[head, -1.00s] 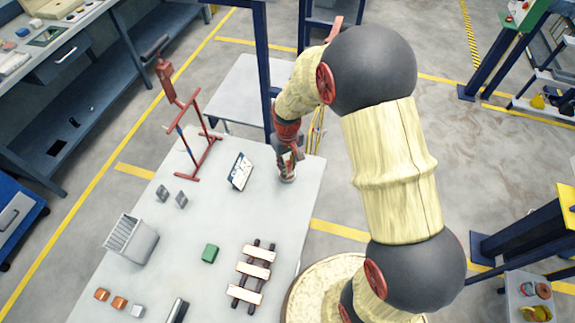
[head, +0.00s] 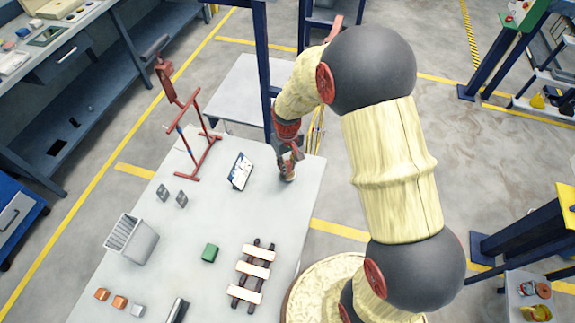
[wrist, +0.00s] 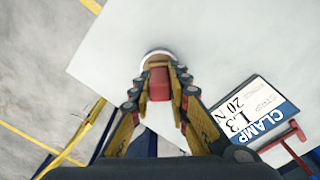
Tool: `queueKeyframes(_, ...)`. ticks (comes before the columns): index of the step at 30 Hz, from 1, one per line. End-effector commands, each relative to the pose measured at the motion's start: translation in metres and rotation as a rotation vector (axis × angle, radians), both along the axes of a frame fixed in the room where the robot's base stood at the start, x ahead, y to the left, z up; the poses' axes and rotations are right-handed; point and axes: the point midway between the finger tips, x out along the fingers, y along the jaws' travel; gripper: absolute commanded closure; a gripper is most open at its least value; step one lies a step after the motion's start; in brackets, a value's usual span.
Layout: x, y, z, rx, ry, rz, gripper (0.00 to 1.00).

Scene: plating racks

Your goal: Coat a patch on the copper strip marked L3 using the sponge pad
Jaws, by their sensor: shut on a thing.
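My gripper (head: 289,165) is low over the table's far right corner. In the wrist view my gripper (wrist: 160,88) is shut on a red block (wrist: 160,84); I cannot tell whether this is the sponge pad. A round pale-rimmed thing (wrist: 156,54) shows just beyond the block; whether they touch is unclear. Several pale strips, such as the middle one (head: 253,270), lie across dark rails at the table's front right. Their marks are too small to read, so I cannot tell which is L3. A card (head: 241,171) beside my gripper reads "CLAMP L3 20 N" in the wrist view (wrist: 252,112).
A grey ribbed bin (head: 140,243), small orange blocks (head: 102,294) and two small dark plates (head: 181,199) stand on the left. A red stand (head: 203,160) rises at the back. The table's middle is clear.

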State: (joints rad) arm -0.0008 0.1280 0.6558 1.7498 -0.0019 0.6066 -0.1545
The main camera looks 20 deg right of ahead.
Motion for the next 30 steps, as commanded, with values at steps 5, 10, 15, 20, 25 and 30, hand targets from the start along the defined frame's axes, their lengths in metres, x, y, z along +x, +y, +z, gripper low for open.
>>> queueKeyframes(5,-0.001,0.0,0.003,0.0,0.003,0.0,1.0)
queueKeyframes(10,-0.001,0.0,0.015,0.0,0.001,0.0,1.0)
queueKeyframes(15,0.0,0.0,0.028,0.0,0.0,0.0,1.0)
queueKeyframes(20,0.0,0.0,0.04,0.0,0.0,0.0,1.0)
queueKeyframes(25,0.0,0.0,0.052,0.0,0.001,0.0,1.0)
queueKeyframes(30,0.0,0.0,0.064,0.0,0.001,0.0,1.0)
